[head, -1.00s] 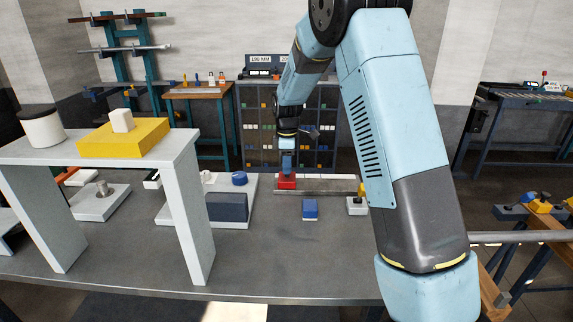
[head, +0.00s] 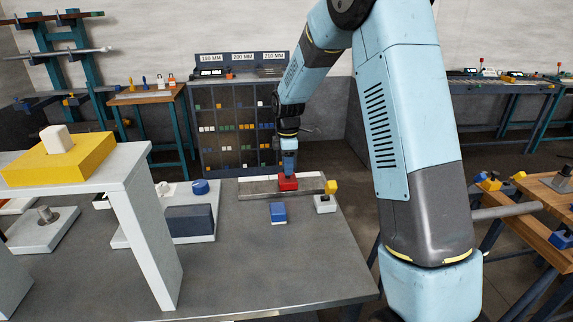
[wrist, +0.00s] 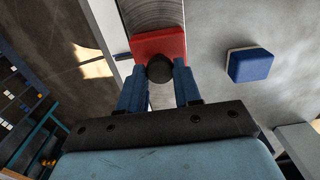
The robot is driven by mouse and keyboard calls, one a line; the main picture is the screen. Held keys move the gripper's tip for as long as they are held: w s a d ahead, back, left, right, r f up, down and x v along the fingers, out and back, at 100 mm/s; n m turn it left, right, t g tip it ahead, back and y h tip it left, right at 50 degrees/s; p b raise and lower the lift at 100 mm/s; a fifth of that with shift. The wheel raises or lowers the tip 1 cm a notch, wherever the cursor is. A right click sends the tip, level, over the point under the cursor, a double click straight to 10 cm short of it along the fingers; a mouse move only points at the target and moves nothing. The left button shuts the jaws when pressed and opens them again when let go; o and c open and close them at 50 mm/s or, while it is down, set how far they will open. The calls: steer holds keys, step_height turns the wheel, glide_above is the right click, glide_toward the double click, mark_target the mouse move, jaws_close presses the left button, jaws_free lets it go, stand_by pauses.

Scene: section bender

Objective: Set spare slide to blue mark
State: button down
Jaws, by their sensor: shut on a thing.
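My gripper (head: 289,166) also shows above the slide in the head view.
A blue block (head: 278,212) lies on the table in front of the rail. A white block with a yellow knob (head: 331,187) stands at the rail's right end. A white stand with a yellow block (head: 60,160) is at the left. The table's front right is clear.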

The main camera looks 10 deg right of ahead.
steer(key=shift+w+d+r, duration=0.1)
steer(key=c, duration=0.8)
jaws_free()
step_height(320, 180, up, 14)
steer(key=shift+f, duration=0.25)
